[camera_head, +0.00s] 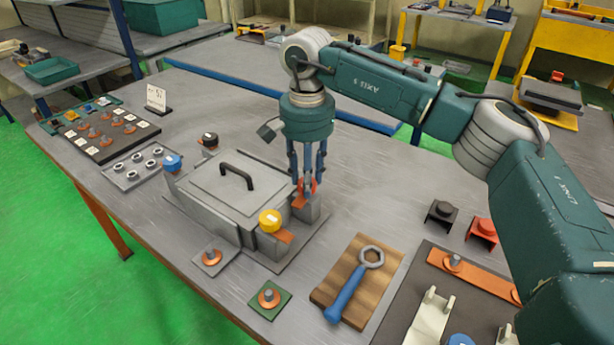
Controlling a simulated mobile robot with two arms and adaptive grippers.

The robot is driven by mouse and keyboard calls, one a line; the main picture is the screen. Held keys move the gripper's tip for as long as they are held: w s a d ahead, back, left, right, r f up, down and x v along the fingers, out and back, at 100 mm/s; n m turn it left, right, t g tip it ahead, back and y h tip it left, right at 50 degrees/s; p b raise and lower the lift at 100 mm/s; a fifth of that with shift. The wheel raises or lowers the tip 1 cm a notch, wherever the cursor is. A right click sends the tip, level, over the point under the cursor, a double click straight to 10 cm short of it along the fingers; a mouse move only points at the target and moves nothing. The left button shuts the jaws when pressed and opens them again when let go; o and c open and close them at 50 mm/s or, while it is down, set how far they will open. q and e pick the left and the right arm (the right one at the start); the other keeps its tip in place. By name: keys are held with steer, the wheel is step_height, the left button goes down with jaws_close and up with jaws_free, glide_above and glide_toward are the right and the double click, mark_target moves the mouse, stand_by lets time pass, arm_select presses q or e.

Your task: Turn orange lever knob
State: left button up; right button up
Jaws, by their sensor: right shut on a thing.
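A grey box fixture (222,190) with a flat lid and a black handle (238,172) sits on the table. Knobs stand at its corners: a blue knob (172,162), a yellow knob (270,220), a black-topped knob (209,139), and an orange-red knob (307,187) at the right corner. My right gripper (306,182) points straight down and is shut on the orange-red knob. Its fingers hide part of the knob, and the lever's exact angle is hard to tell. My left gripper does not show.
A blue-handled wrench (350,288) lies on a wooden board (330,280) in front. Small plates with bolts (268,297) lie at the front edge. Black and red brackets (482,229) stand to the right. Trays of parts (105,132) are at left.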

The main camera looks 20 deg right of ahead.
steer(key=n, duration=0.4)
steer(key=shift+s+f+n, duration=0.15)
steer(key=shift+f+n, duration=0.15)
steer(key=n, duration=0.3)
steer(key=shift+n, duration=0.4)
steer(key=n, duration=0.4)
steer(key=shift+n, duration=1.7)
steer(key=o, duration=1.2)
steer(key=shift+p, duration=0.3)
steer(key=shift+r, duration=0.15)
